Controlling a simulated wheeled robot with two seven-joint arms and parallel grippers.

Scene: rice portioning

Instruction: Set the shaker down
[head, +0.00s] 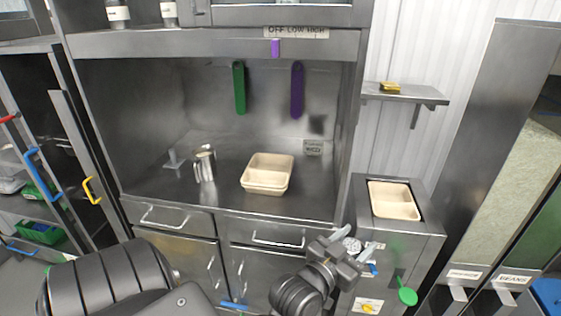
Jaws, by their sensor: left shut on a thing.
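My left gripper (346,249) is at the lower middle right, in front of the steel cabinets. It is shut on the shaker (352,244), whose pale, round, speckled end shows between the fingers. The fingers hide the rest of the shaker. It is held in front of the right-hand counter, apart from the steel worktop (225,195). My right gripper is out of view.
A shiny metal cup (204,165) and a beige two-compartment tray (267,174) stand on the worktop. Another beige tray (394,201) sits in the right counter. A small shelf (405,95) holds a yellow item. Bare worktop lies around the tray.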

